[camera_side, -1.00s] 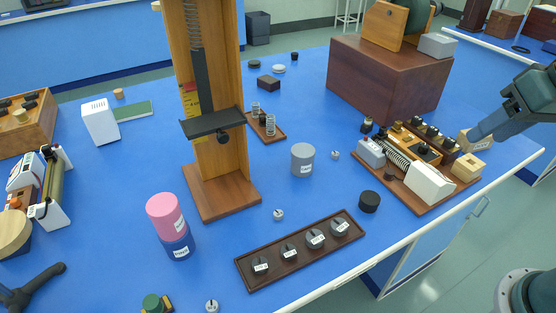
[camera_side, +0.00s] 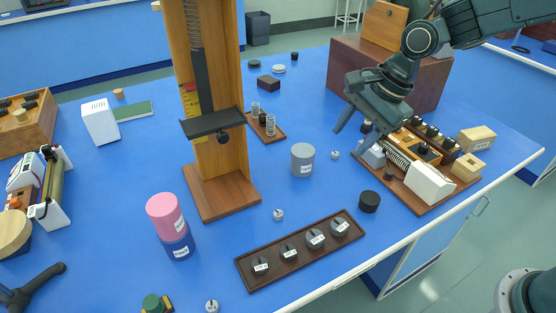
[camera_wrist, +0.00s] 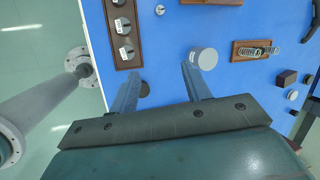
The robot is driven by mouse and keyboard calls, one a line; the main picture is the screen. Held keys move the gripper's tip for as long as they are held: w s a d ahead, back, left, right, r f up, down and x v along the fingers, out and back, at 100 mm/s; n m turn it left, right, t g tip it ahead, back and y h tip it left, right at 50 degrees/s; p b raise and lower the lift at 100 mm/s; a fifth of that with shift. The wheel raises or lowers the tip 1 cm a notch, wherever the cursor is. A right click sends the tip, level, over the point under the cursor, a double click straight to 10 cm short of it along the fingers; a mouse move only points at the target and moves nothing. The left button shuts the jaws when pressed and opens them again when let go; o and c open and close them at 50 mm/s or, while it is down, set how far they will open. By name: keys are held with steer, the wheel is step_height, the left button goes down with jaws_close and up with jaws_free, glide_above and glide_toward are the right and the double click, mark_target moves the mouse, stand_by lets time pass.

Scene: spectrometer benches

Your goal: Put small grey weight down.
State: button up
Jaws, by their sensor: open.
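I cannot tell which the task means.
A dark wooden tray (camera_side: 247,271) holds several labelled slotted weights. A black cylinder (camera_side: 369,201) stands right of it. A pink cylinder (camera_side: 165,214) sits on a blue one (camera_side: 179,245). A wooden spring stand (camera_side: 222,192) rises left of centre. A brown box (camera_side: 437,95) is behind my arm.

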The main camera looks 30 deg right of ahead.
steer(key=w+a+f+m+g+y, duration=0.1)
steer(key=w+a+f+m, duration=0.5)
steer(key=f, duration=0.4)
glide_above(280, 212)
steer(key=s+d, duration=0.1)
steer(key=d, duration=0.1)
steer(key=shift+f, duration=3.9)
steer(key=shift+x, duration=2.55)
steer(key=shift+s+d+f, duration=0.1)
steer(key=shift+d, duration=0.05)
jaws_close()
